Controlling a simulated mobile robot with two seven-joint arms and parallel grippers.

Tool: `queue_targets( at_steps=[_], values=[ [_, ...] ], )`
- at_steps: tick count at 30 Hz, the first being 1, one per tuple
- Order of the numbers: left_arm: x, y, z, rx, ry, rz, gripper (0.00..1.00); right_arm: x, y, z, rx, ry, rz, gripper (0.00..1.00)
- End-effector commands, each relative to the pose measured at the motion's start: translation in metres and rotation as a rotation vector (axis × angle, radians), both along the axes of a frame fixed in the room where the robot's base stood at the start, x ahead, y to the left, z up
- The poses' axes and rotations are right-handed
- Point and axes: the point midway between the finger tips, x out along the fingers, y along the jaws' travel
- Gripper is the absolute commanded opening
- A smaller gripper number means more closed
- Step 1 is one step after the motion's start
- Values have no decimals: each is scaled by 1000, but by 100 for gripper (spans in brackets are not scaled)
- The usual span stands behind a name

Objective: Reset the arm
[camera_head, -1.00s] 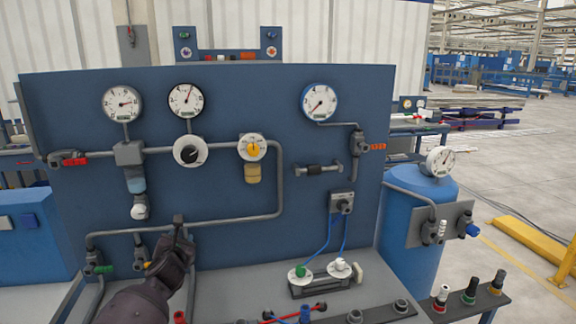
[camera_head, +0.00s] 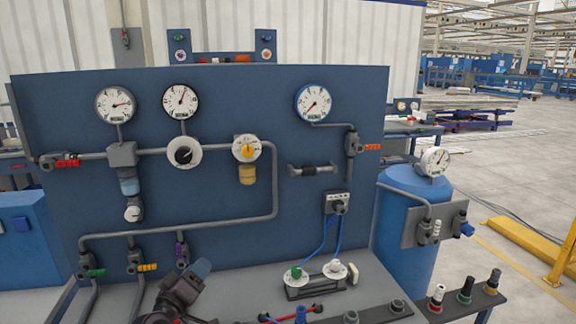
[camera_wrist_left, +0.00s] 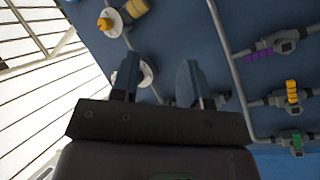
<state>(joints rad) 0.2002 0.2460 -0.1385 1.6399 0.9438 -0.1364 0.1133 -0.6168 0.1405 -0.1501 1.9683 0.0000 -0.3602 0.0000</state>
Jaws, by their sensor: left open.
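My left gripper (camera_head: 192,282) is low in front of the blue panel (camera_head: 330,230), below and slightly right of the purple-handled valve (camera_head: 181,250). It is apart from that valve. In the left wrist view its two fingers (camera_wrist_left: 158,80) stand apart with nothing between them, and the panel lies behind them. The purple handle (camera_wrist_left: 260,56) shows at the right there. My right gripper is not in view.
A valve with a yellow handle (camera_head: 148,267) and one with a green handle (camera_head: 96,272) are to the left. Gauges and grey pipes cover the panel. A blue tank (camera_head: 405,235) stands at the right. A connector block (camera_head: 318,284) lies on the bench.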

Motion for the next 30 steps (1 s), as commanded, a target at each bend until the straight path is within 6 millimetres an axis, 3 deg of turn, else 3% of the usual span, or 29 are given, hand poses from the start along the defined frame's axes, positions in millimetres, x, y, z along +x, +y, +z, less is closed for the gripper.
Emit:
queue_targets(
  at_steps=[8, 15, 24, 30],
  values=[
    [-72, 8, -70, 482, 61, 47, 42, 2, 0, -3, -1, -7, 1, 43],
    [-157, 32, -133, 841, 182, 101, 42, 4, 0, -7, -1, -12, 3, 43],
    [-269, 54, -200, 945, 373, 114, 42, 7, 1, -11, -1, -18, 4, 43],
    [-317, 60, -232, 936, 475, 99, 42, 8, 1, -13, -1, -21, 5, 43]
  ],
)
